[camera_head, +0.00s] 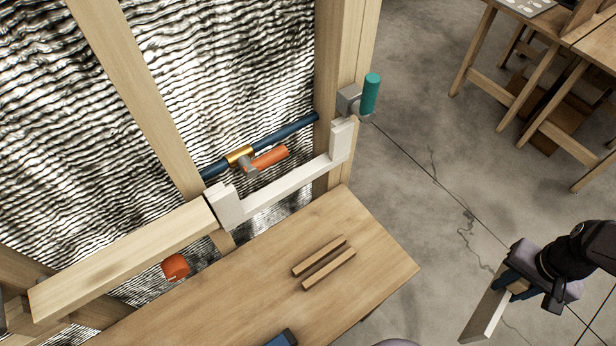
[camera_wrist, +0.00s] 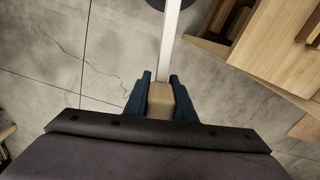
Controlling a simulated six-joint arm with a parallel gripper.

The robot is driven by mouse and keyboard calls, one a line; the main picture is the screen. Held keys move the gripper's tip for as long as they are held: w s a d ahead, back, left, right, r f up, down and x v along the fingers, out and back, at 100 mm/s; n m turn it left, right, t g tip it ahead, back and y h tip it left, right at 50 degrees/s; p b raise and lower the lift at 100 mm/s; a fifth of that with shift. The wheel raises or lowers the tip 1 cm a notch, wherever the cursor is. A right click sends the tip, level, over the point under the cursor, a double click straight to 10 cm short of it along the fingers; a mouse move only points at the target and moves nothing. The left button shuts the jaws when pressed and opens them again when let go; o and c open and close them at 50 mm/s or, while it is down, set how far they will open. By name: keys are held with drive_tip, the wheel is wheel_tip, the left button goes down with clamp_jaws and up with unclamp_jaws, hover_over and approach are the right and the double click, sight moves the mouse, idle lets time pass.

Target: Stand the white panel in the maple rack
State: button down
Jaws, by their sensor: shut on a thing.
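The white panel (camera_head: 484,316) hangs tilted from my gripper (camera_head: 513,285) at the lower right of the head view, over the concrete floor. In the wrist view the blue fingers of my gripper (camera_wrist: 160,88) are shut on a tan block at the panel's near end. The white panel (camera_wrist: 171,42) shows there edge-on as a narrow strip. Two parallel wooden strips with a narrow gap, which look like the maple rack (camera_head: 330,270), lie on the wooden bench. The gap between them is empty. The panel is well apart from them, to the right.
The bench (camera_head: 230,295) has clear wood around the strips; a blue object (camera_head: 282,338) sits at its front edge. Behind stand a stud wall with foil, a blue pipe (camera_head: 283,132), and orange and teal handles. Wooden tables (camera_head: 555,45) stand at top right. Open floor lies between.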

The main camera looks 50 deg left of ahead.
drive_tip(key=s+a+r+p, duration=0.2)
drive_tip(key=s+a, duration=0.4)
drive_tip(key=a, duration=0.4)
drive_tip(key=s+a+r+m+p, duration=0.1)
drive_tip(key=s+a+r+p, duration=0.1)
drive_tip(key=s+a, duration=0.5)
drive_tip(key=s+a+r+m+p, duration=0.1)
drive_tip(key=s+a, duration=0.6)
drive_tip(key=a, duration=0.7)
drive_tip(key=shift+a+r+p, duration=0.25)
drive_tip(key=shift+r+p, duration=0.2)
drive_tip(key=shift+p, duration=0.7)
drive_tip(key=shift+s, duration=0.1)
drive_tip(key=s+f+b, duration=0.2)
drive_tip(key=s+f, duration=0.2)
drive_tip(key=s, duration=0.1)
drive_tip(key=shift+f, duration=0.2)
drive_tip(key=shift+f+b, duration=1)
drive_tip(key=shift+f, duration=0.7)
idle(1.2)
